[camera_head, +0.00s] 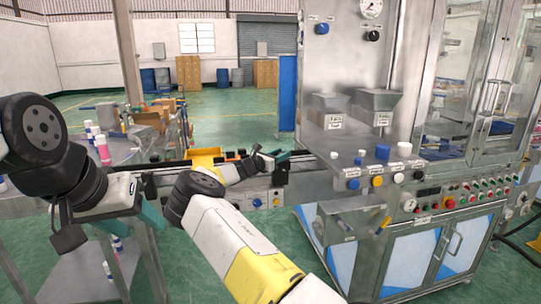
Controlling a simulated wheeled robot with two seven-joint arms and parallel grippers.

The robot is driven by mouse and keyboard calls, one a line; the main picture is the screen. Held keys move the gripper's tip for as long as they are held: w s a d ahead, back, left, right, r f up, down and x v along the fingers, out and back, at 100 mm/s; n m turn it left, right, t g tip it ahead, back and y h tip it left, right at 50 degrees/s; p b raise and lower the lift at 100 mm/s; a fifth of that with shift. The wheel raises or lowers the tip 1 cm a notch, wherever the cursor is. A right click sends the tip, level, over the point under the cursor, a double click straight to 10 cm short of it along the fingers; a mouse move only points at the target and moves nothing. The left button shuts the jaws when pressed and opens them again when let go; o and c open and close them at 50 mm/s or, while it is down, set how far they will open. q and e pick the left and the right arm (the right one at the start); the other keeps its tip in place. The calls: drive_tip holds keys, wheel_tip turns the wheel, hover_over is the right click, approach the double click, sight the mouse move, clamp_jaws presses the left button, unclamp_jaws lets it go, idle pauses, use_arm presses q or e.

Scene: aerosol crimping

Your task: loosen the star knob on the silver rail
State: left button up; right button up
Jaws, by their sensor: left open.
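The silver rail (160,170) runs along the conveyor, from the steel table at left towards the machine at right. I cannot make out the star knob clearly; my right arm and gripper cover part of the rail. My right gripper (277,156) is over the rail's right part, beside the machine. It is small and seen from behind, so I cannot tell whether its jaws are open or touch anything. My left gripper (110,222) is open at the left, in front of the steel table and well apart from the rail.
The crimping machine (345,135) with coloured knobs and caps stands at right. A yellow bin (204,155) sits behind the rail. Pink and white cans (103,150) stand on the steel table (75,155) at left. Green floor is open beyond.

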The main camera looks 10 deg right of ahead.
drive_tip(key=shift+n+t+y, duration=0.6)
drive_tip(key=shift+n+t, duration=0.1)
clamp_jaws()
drive_tip(key=shift+f+n+t+y, duration=0.1)
drive_tip(key=shift+n+t+y, duration=1.1)
drive_tip(key=shift+t+y, duration=0.15)
drive_tip(key=shift+n+t+y, duration=1.15)
drive_tip(key=shift+n+y, duration=0.45)
drive_tip(key=shift+y, duration=0.85)
drive_tip(key=n+t+y, duration=0.1)
drive_tip(key=n+y, duration=0.2)
drive_tip(key=y, duration=0.2)
drive_tip(key=shift+a+n+y, duration=0.1)
drive_tip(key=shift+n+y, duration=0.7)
drive_tip(key=shift+y, duration=0.5)
drive_tip(key=o, duration=1.2)
unclamp_jaws()
drive_tip(key=shift+o, duration=0.2)
